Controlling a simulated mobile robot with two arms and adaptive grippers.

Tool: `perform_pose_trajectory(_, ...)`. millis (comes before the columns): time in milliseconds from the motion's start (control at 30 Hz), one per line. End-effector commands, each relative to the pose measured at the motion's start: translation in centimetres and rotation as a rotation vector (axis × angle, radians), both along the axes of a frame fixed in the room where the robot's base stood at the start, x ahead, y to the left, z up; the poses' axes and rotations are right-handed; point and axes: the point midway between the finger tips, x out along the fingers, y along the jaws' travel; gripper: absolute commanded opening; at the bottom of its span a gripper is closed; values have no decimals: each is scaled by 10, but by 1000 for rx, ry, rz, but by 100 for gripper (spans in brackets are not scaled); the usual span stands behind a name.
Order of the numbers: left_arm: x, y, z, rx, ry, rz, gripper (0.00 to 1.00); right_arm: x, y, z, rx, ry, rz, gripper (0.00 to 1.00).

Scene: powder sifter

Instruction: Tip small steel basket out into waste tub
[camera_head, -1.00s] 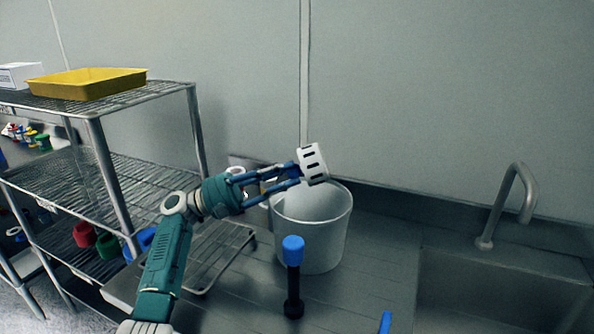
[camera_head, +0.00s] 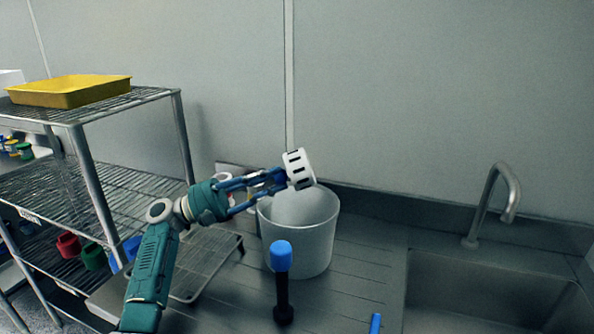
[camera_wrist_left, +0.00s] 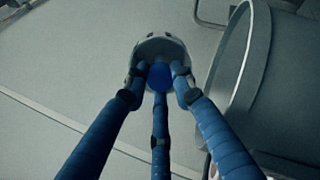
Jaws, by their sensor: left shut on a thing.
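The small steel basket (camera_head: 299,169) is pale with dark slots and sits at the tips of my left gripper (camera_head: 284,180). The gripper is shut on it, and the basket is tilted above the back rim of the waste tub. The waste tub (camera_head: 302,245) is a white round bucket standing on the steel counter. In the left wrist view the basket (camera_wrist_left: 160,48) sits between my blue fingers, with a blue patch showing on it. The tub's curved rim (camera_wrist_left: 232,62) is to the right there. The basket's contents cannot be made out. My right gripper is not in view.
A dark-handled tool with a blue top (camera_head: 281,258) stands upright in front of the tub. A sink (camera_head: 480,300) with a tap (camera_head: 495,205) is at right. A wire shelf (camera_head: 90,180) with a yellow tray (camera_head: 70,91) stands left. A wire rack (camera_head: 208,262) lies beside the tub.

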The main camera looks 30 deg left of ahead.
Motion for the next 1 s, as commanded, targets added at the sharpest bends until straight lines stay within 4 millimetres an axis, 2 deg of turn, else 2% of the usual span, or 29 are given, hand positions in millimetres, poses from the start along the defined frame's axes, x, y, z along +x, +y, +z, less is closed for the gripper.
perform_pose_trajectory(233,0,0,10,56,46,0,0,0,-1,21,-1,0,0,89)
perform_pose_trajectory(1000,0,0,24,304,270,-1,0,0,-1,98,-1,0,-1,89)
